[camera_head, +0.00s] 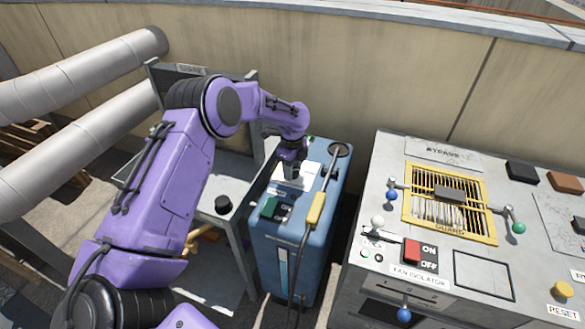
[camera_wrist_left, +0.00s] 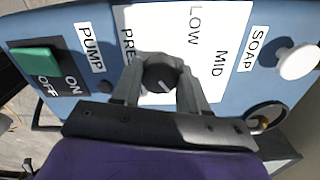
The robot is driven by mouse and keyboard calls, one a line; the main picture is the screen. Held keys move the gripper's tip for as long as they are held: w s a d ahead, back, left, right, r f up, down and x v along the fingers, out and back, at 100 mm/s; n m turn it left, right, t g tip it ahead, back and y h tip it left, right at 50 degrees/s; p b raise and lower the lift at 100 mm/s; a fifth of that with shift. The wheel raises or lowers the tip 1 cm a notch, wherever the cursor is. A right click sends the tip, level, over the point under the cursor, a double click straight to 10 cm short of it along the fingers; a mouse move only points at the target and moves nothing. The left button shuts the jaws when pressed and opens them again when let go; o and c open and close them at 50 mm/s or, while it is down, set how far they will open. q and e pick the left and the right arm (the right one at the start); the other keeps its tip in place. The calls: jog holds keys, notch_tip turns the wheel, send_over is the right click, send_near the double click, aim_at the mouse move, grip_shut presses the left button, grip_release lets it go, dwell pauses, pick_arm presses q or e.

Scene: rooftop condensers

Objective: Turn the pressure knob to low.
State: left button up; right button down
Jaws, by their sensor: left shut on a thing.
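The pressure knob (camera_wrist_left: 158,74) is a small dark round knob with a light pointer line, on the white label plate (camera_wrist_left: 205,45) of the blue washer unit (camera_head: 305,222). The plate reads LOW and MID, with part of another word beginning PRE. My left gripper (camera_wrist_left: 158,82) is shut on the knob, one finger on each side. The pointer line slants toward the lower right in the left wrist view; I cannot tell which setting it marks. In the head view my left gripper (camera_head: 291,168) covers the knob. My right gripper is not in view.
The washer's top also has a green PUMP switch (camera_wrist_left: 36,62), a white SOAP knob (camera_wrist_left: 297,62) and a yellow-handled wand (camera_head: 317,208). A grey control panel (camera_head: 393,165) with a yellow guard stands to the right. Large pipes (camera_head: 85,75) are at left, a wall behind.

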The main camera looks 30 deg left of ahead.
pick_arm(q)
jog(key=shift+r+n+p, duration=0.2)
jog(key=shift+n+p, duration=0.55)
jog(key=shift+n, duration=0.15)
jog(key=n+p, duration=0.1)
jog(key=n, duration=0.1)
jog(key=shift+n+p, duration=0.3)
jog(key=shift+n, duration=0.1)
jog(key=n+p, duration=0.1)
jog(key=n, duration=0.2)
jog(key=shift+f+n, duration=0.1)
jog(key=shift+n, duration=0.2)
jog(key=n+p, duration=0.1)
jog(key=n, duration=0.2)
jog(key=shift+n, duration=0.3)
jog(key=n+p, duration=0.1)
jog(key=n, duration=0.5)
jog(key=shift+d, duration=0.1)
jog(key=n, duration=0.5)
jog(key=shift+n, duration=0.4)
jog(key=o, duration=1.1)
jog(key=shift+c, duration=0.2)
